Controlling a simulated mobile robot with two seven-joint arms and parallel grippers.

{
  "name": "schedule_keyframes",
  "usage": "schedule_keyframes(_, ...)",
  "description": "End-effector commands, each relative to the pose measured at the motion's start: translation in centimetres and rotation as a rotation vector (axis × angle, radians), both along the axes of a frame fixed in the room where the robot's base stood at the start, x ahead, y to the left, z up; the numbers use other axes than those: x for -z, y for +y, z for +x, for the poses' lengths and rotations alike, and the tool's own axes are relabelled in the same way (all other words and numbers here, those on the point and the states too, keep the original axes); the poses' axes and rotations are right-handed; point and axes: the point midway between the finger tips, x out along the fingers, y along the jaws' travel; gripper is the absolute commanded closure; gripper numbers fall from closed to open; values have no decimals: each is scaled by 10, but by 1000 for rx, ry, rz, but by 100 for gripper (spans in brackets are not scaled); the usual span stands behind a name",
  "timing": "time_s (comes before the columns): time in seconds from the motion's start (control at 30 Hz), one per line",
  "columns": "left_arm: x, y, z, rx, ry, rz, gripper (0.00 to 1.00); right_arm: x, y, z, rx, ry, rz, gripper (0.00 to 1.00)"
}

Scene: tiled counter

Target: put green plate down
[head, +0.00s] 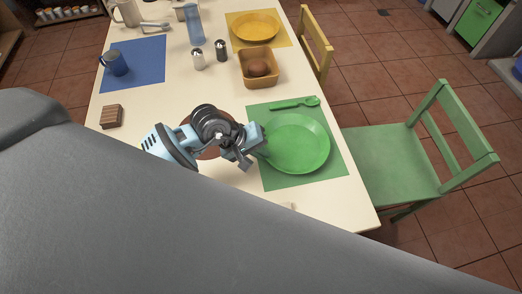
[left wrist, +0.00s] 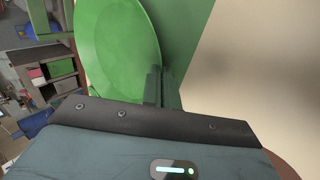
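The green plate (head: 300,145) is over the green mat (head: 275,181), level or nearly so; I cannot tell whether it rests on the mat or hangs just above it. My left gripper (head: 256,143) is at the plate's left edge. In the left wrist view, the fingers (left wrist: 161,88) are close together at the rim of the plate (left wrist: 115,45) and look shut on it. The exact contact is partly hidden. A green spoon (head: 295,102) lies on the mat behind the plate. My right gripper is not in view.
A basket with bread (head: 258,83), two shakers, a blue bottle (head: 193,24) and a yellow plate (head: 256,26) stand farther back. A blue mug (head: 115,62) and a brown striped block (head: 112,116) are at left. A green chair (head: 392,165) stands at the right edge.

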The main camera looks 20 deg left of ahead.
Motion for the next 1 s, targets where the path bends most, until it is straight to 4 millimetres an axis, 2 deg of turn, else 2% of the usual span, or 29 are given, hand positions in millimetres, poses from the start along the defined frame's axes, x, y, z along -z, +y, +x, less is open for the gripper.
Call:
schedule_keyframes(0.17,4,0,0,1,1,0,100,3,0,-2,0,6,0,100)
schedule_keyframes(0.37,3,0,0,1,1,0,77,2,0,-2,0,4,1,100)
schedule_keyframes(0.6,3,1,0,0,2,1,77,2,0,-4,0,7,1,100)
schedule_keyframes(0.73,-3,3,-1,-1,0,3,77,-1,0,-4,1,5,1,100)
schedule_keyframes(0.87,-18,12,-7,0,-2,5,77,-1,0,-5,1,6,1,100)
schedule_keyframes(1.0,-41,26,-16,0,-3,4,77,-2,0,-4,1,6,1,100)
